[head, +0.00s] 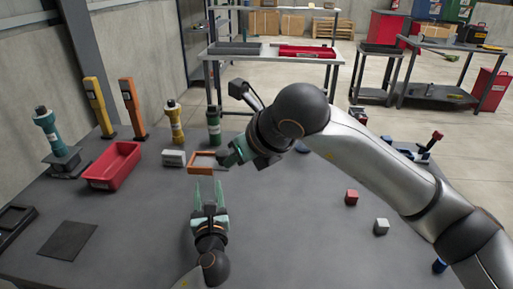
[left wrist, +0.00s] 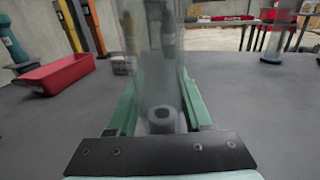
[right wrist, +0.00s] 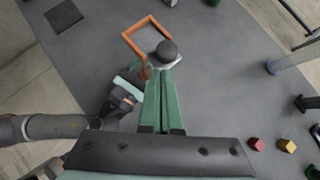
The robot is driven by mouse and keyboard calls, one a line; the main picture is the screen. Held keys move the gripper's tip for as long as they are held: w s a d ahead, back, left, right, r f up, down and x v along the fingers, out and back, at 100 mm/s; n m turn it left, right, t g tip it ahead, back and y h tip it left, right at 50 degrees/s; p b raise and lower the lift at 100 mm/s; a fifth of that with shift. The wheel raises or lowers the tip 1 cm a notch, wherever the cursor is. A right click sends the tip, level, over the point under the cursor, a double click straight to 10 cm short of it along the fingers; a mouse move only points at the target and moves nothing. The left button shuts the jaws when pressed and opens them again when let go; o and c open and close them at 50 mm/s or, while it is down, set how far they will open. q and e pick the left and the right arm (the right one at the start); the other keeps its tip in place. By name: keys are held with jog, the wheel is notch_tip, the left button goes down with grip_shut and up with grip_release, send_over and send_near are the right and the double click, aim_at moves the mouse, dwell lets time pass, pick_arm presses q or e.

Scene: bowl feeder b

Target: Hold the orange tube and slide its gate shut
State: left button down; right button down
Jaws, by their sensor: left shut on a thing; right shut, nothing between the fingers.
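The tube shows in the left wrist view as a clear upright cylinder (left wrist: 152,60) between the fingers of my left gripper (left wrist: 158,108). A dark ring sits low inside it. In the head view my left gripper (head: 208,187) points away over the table, and the clear tube is hard to make out. A small orange part (right wrist: 145,73) shows near the left fingertips in the right wrist view; I cannot tell whether it is the gate. My right gripper (right wrist: 165,80) is shut and empty, its tips close to that part. It also shows in the head view (head: 230,156).
An orange-rimmed frame (head: 203,163) lies just beyond the grippers. A red bin (head: 112,167), a grey block (head: 173,158) and upright coloured posts stand at the left. The front middle is clear.

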pick_arm(q)
jog(key=shift+a, duration=0.1)
jog(key=shift+c, duration=1.2)
grip_release()
pick_arm(e)
jog(key=d+f+v, duration=0.1)
jog(key=v, duration=1)
jog(key=shift+s+d+r, duration=0.2)
jog(key=shift+s+d, duration=0.05)
jog(key=shift+s, duration=0.35)
